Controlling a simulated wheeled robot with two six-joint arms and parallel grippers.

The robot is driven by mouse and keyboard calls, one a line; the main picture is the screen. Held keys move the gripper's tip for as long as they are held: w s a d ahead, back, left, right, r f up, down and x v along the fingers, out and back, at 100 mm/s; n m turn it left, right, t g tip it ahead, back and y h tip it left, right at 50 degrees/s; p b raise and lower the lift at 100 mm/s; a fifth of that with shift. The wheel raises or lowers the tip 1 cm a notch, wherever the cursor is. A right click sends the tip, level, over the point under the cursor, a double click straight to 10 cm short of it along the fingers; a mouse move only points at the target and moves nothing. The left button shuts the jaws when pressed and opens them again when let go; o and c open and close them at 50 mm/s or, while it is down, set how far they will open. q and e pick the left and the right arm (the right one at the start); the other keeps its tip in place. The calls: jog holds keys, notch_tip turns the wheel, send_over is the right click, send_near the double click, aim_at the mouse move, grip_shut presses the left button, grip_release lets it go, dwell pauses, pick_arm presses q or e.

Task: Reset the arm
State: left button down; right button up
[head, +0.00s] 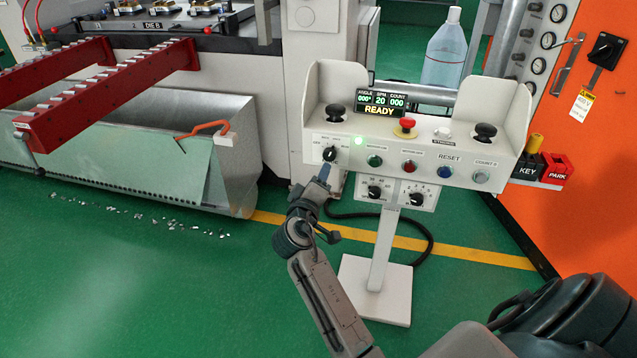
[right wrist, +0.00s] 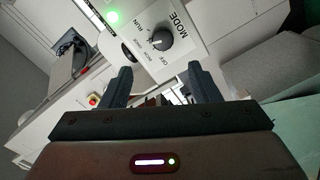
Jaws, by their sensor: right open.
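My right arm reaches up from the bottom of the head view. Its gripper (head: 324,172) is just below the black mode knob (head: 330,154) on the left of the white control stand's panel (head: 340,140). In the right wrist view, the right gripper (right wrist: 160,82) has its two dark fingers wide apart with nothing between them. The mode knob (right wrist: 158,38) is ahead of the fingertips, apart from them, with the labels MODE, RUN and OFF around it. My left gripper is not in view.
The stand carries a display (head: 381,103) reading READY, a lit green lamp (head: 359,141), a red mushroom button (head: 404,127) and several other buttons. A bottle (head: 445,55) stands behind it. An orange cabinet (head: 600,150) is at right, a press with red rails (head: 110,85) at left.

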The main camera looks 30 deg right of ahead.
jog(key=shift+w+d+f, duration=0.1)
jog(key=shift+d+f, duration=0.05)
dwell(0.3)
